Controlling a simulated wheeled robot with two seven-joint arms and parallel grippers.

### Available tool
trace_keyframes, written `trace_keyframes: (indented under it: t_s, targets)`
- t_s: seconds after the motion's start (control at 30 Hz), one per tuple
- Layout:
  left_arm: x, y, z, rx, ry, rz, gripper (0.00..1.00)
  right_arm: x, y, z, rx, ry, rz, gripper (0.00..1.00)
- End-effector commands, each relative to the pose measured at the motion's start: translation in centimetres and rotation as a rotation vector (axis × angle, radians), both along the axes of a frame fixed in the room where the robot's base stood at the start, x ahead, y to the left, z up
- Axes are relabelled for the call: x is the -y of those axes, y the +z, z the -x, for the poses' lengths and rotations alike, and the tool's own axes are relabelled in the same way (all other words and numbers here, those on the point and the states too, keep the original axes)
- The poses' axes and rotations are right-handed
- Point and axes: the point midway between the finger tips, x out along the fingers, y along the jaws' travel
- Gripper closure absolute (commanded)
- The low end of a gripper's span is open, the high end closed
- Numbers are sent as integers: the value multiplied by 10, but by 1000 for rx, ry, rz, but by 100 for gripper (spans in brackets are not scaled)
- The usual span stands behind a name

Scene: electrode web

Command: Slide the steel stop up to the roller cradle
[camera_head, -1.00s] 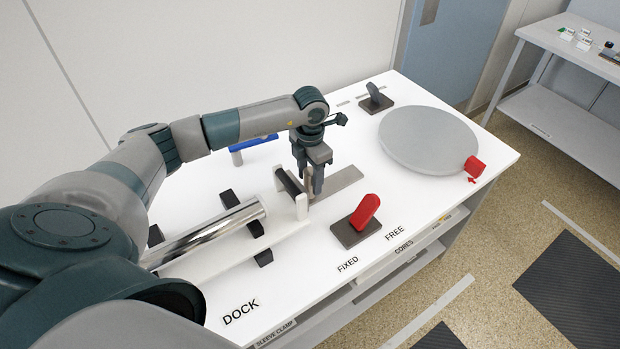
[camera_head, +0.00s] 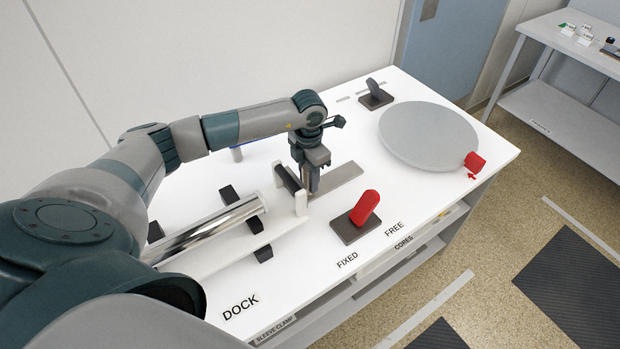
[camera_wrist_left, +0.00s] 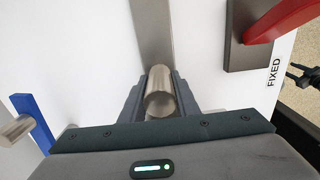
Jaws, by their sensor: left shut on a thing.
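The steel stop (camera_wrist_left: 160,92) is a round metal post. In the left wrist view it stands between the two fingers of my left gripper (camera_wrist_left: 160,100), which is shut on it. A flat steel strip (camera_wrist_left: 152,30) runs away beyond it. In the head view, my left gripper (camera_head: 311,182) reaches down at the near left end of the strip (camera_head: 338,180) and hides most of the stop. Any gap between stop and cradle is hard to judge.
A red lever (camera_head: 365,207) on a dark base stands in front of the strip. A shiny roller (camera_head: 205,229) lies at the left. A grey disc (camera_head: 428,136) with a red block (camera_head: 474,161) and a dark clamp (camera_head: 375,91) are farther right.

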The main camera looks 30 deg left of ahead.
Motion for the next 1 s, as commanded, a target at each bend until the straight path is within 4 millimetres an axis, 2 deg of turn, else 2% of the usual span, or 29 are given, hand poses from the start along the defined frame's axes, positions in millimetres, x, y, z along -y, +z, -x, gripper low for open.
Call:
trace_keyframes:
  t_s: [0.07,0.33,0.37,0.4,0.43,0.77,1.0]
  targets:
    - [-2,-3,4,-3,-2,-1,100,0,-7,0,0,0,0,55]
    - [-2,-1,6,-6,-1,-1,100,1,-5,0,0,-1,1,55]
    - [-2,-1,6,-6,-1,-1,67,0,-5,0,0,-1,0,55]
    - [-3,-1,6,-6,-1,-1,57,0,-5,0,0,-1,1,55]
    - [-3,-1,6,-6,-1,-1,53,0,-5,0,0,-1,1,55]
    - [-2,0,5,-3,0,-1,53,1,-5,0,0,-1,1,55]
    - [-3,13,4,1,1,-1,53,1,-10,0,0,-1,1,55]
